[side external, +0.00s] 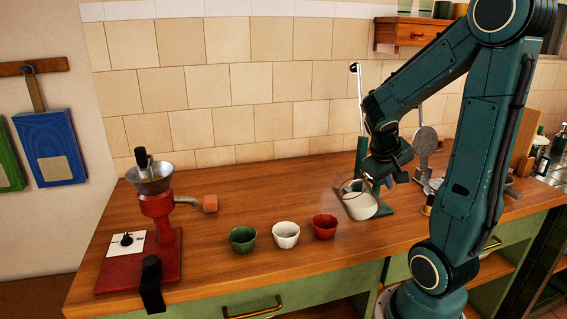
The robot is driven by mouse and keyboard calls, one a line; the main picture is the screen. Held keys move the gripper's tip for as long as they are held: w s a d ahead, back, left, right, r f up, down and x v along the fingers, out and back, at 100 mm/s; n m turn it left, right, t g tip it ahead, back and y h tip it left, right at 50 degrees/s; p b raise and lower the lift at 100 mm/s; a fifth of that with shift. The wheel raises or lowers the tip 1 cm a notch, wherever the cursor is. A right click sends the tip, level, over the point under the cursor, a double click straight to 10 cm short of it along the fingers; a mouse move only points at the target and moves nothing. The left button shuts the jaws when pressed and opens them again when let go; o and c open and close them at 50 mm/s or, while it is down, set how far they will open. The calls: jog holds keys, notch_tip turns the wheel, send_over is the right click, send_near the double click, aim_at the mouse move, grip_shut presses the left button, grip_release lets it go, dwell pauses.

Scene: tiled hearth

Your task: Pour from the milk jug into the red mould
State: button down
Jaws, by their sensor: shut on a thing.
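The milk jug (361,206) is clear glass with white milk in its lower part. It is to the right of and behind the red mould, looks slightly tilted, and I cannot tell whether it touches the counter. My gripper (383,180) is at the jug's right side and is shut on it; the fingertips are partly hidden. The red mould (324,226) is a small fluted cup standing upright on the wooden counter. Its inside is only partly visible.
A white mould (286,234) and a green mould (242,239) stand left of the red one. A red grinder (158,205) with a crank is farther left. A green stand with a tall lever (360,110) rises behind the jug. The counter's front middle is clear.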

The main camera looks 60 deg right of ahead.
aim_at(390, 192)
jog(key=shift+f, duration=1.85)
jog(key=shift+w+a+r+n+g+h, duration=0.1)
jog(key=shift+w+r+g+h, duration=0.2)
jog(key=shift+r, duration=0.25)
jog(key=shift+w+a+r+n+g+h, duration=0.15)
jog(key=shift+r+g, duration=0.2)
jog(key=shift+r, duration=0.25)
jog(key=shift+w+a+r+n+g+h, duration=0.15)
jog(key=shift+r+g+h, duration=0.15)
jog(key=shift+r, duration=0.25)
jog(key=shift+w+r+g, duration=0.1)
jog(key=shift+r+g, duration=0.25)
jog(key=shift+r, duration=0.15)
jog(key=shift+f, duration=0.1)
jog(key=shift+f, duration=1.1)
jog(key=shift+w+a+r+g+h, duration=0.2)
jog(key=shift+w+a+g+h, duration=0.05)
jog(key=shift+w+g+h, duration=0.2)
jog(key=shift+w+a+r+g+h, duration=0.2)
jog(key=shift+w+g+h, duration=0.1)
jog(key=shift+g+h, duration=0.15)
jog(key=shift+w+n, duration=0.15)
jog(key=shift+n, duration=0.15)
